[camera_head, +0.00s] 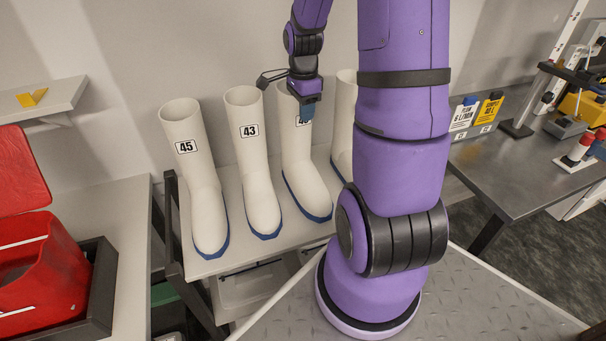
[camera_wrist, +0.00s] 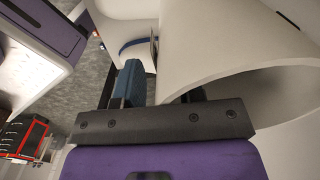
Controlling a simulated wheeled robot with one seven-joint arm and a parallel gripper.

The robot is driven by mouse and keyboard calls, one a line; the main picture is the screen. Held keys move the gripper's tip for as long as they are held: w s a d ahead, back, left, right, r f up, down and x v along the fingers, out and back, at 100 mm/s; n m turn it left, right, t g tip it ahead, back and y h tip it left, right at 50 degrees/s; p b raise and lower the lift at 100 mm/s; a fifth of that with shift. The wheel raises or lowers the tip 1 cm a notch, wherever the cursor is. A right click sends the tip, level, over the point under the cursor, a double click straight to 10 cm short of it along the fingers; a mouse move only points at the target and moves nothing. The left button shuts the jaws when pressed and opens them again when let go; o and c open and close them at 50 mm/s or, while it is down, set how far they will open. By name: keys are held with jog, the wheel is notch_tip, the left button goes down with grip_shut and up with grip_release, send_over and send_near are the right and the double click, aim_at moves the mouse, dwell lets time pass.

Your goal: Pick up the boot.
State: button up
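Several tall white boots with blue soles stand upright in a row on a light bench, one marked 45 (camera_head: 190,170) and one marked 43 (camera_head: 249,150). A third boot (camera_head: 298,160) has its label partly covered by my gripper (camera_head: 307,112), which is at the upper shaft, pointing down. A fourth boot (camera_head: 344,130) is partly behind my arm. In the wrist view, a boot's wide opening and rim (camera_wrist: 225,70) fill the right side. My gripper (camera_wrist: 160,88) has its fingers apart, the blue left finger outside the shaft; the other is mostly hidden by the rim.
A red container (camera_head: 40,265) sits in a dark tray on the left table. A wall shelf (camera_head: 60,98) is above it. A grey metal table (camera_head: 515,165) with bottles and equipment stands on the right. The boots stand close together.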

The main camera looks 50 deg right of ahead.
grip_shut()
dwell(1.4)
